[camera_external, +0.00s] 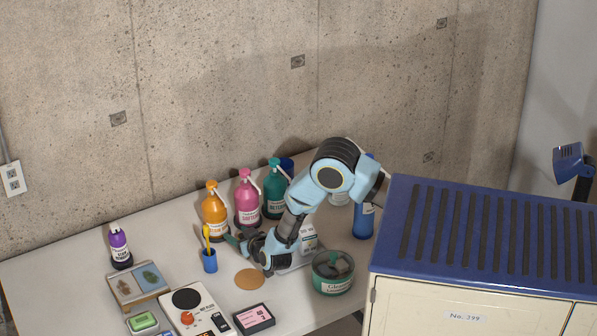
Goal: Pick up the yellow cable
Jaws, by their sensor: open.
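I cannot make out a yellow cable for certain. The only thin yellow thing is a yellow stick-like item (206,235) standing upright in a small blue cup (209,262) on the white table. My gripper (240,247) is low over the table, just right of the blue cup, and its jaws are open. I see nothing held in it. My arm hides part of the table behind it.
Orange (214,214), pink (246,203) and teal (274,193) bottles stand behind my gripper. A round cork mat (250,279), a scale (193,311) and a green tin (333,274) lie in front. A blue-topped cabinet (480,235) blocks the right.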

